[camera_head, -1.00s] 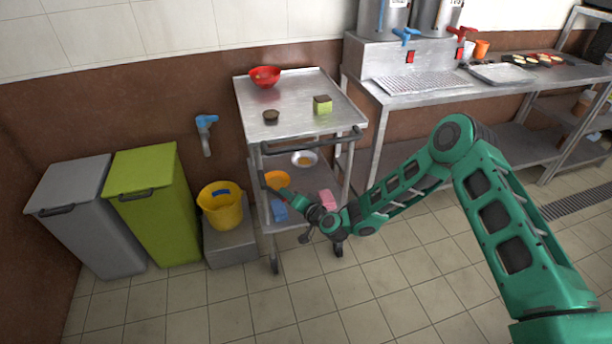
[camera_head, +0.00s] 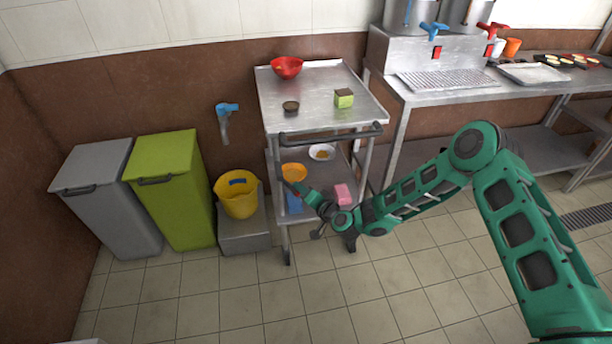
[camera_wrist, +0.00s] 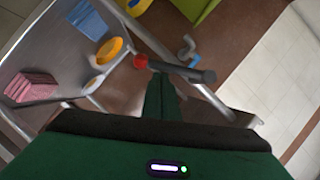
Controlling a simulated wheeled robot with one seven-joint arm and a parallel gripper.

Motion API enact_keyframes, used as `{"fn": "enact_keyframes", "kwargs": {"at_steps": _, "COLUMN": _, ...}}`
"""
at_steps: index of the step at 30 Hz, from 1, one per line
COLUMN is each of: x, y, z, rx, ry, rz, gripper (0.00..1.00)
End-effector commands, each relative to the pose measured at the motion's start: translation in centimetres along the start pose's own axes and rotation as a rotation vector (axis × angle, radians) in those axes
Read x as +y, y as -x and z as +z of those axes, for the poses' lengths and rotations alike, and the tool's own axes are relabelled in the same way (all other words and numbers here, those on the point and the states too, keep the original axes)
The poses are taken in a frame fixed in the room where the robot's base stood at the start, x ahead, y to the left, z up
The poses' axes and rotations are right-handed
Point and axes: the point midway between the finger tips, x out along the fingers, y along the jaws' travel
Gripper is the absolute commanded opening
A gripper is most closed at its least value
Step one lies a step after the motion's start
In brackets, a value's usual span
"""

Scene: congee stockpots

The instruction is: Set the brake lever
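A metal cart (camera_head: 310,108) stands left of the counter. I cannot clearly make out a brake lever on it in the head view. In the wrist view, a red knob (camera_wrist: 140,62) shows at the left end of a dark bar (camera_wrist: 185,72), just beyond my fingertips. I cannot tell whether they are one part or whether this is the brake lever. My gripper (camera_head: 290,184) is at the cart's lower front, by the lower shelf. In the wrist view its green fingers (camera_wrist: 161,80) look closed together with nothing visible between them. Contact with the bar or knob cannot be told.
A yellow bucket (camera_head: 238,199), green bin (camera_head: 172,190) and grey bin (camera_head: 105,205) stand left. Floor in front is clear.

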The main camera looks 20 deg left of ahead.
Motion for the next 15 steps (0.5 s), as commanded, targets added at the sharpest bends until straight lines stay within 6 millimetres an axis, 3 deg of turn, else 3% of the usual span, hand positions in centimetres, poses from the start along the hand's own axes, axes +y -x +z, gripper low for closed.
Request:
{"fn": "enact_keyframes", "kwargs": {"at_steps": 2, "x": 0.0, "y": 0.2, "z": 0.1, "rx": -0.009, "ry": -0.001, "rz": 0.001, "gripper": 0.00}}
{"fn": "enact_keyframes", "kwargs": {"at_steps": 9, "x": -0.5, "y": 1.1, "z": -2.6, "rx": -0.010, "ry": 0.002, "rz": -0.006, "gripper": 0.00}}
{"fn": "enact_keyframes", "kwargs": {"at_steps": 15, "x": -0.3, "y": 5.6, "z": -2.2, "rx": -0.014, "ry": 0.000, "rz": -0.004, "gripper": 0.00}}
